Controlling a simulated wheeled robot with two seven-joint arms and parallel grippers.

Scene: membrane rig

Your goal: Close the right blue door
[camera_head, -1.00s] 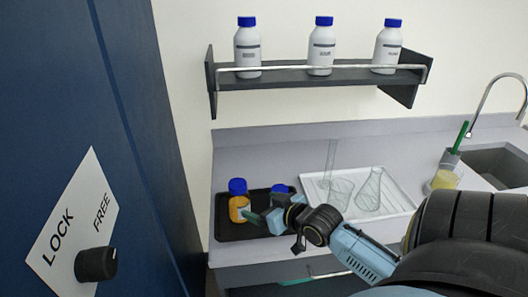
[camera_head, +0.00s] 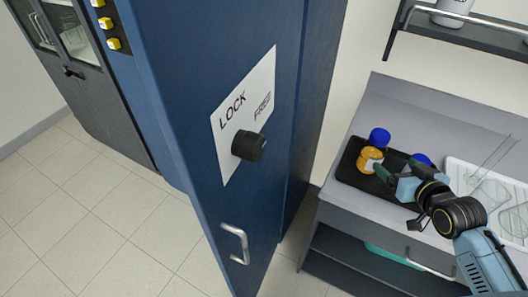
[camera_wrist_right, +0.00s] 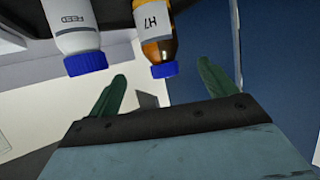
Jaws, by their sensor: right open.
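The blue door (camera_head: 265,75) stands large in the middle of the head view. It carries a white LOCK/FREE plate (camera_head: 262,88), a black knob (camera_head: 248,147) and a metal handle (camera_head: 236,243). My right gripper (camera_head: 388,176) is over the dark tray, right of the door and apart from it. In the right wrist view its green fingers (camera_wrist_right: 162,88) are spread with nothing between them. An amber bottle (camera_wrist_right: 155,40) and a white bottle (camera_wrist_right: 75,30), both with blue caps, show beyond the fingertips. My left gripper is out of view.
The dark tray (camera_head: 350,172) with the amber bottle (camera_head: 368,159) sits on the grey counter (camera_head: 392,100). A white tray (camera_head: 455,172) with glassware is beside it. A shelf (camera_head: 480,37) hangs above. Tiled floor (camera_head: 70,215) is clear at left.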

